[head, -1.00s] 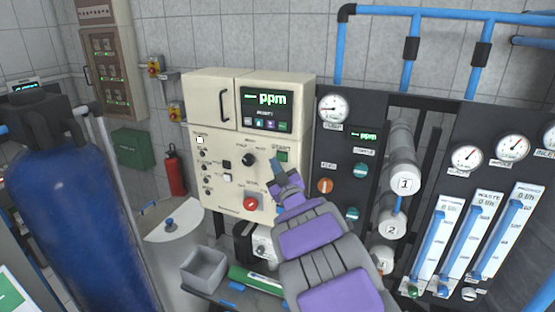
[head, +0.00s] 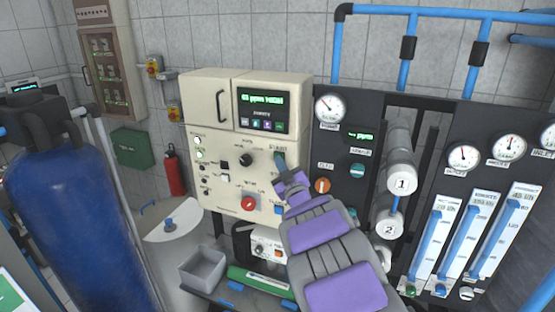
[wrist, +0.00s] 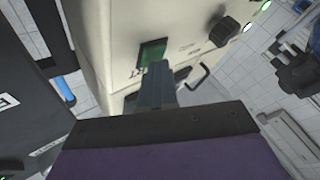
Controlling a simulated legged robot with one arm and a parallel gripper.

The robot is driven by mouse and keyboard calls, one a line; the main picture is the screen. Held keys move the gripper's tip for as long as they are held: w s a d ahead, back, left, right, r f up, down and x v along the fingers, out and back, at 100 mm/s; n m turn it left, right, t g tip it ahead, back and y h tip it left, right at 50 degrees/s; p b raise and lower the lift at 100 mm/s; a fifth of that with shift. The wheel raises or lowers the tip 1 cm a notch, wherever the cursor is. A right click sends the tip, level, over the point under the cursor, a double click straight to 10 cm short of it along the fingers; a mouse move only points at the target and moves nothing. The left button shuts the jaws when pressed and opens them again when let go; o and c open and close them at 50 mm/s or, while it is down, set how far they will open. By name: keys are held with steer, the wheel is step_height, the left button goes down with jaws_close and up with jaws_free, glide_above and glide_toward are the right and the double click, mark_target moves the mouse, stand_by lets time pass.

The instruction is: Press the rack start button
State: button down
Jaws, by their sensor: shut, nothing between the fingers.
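The green start button (wrist: 152,51) is on the face of the cream control box (head: 222,180); in the head view the gripper tip largely covers it. My gripper (wrist: 157,70) is shut and empty. Its narrow blue-grey fingertips lie over the lower edge of the button in the wrist view and seem to touch it; how far the button is pushed in cannot be told. In the head view my gripper (head: 280,163) reaches up to the panel just under the START label. The box's display (head: 262,110) shows green ppm text.
A red knob (head: 249,203) and a black knob (head: 246,159) are left of my gripper. A black panel with a gauge (head: 329,108) and white cylinders (head: 401,178) stands to the right. A grey bin (head: 203,268) and a blue tank (head: 85,205) are at lower left.

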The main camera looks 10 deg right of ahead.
steer(key=shift+d, duration=0.15)
steer(key=shift+a, duration=0.25)
steer(key=shift+s+a+b, duration=0.4)
steer(key=shift+a+b, duration=0.15)
steer(key=shift+a, duration=0.3)
steer(key=s+a, duration=0.1)
steer(key=s+b, duration=0.1)
steer(key=s+a+b, duration=0.1)
steer(key=s, duration=0.1)
steer(key=shift+a, duration=0.35)
stand_by(0.5)
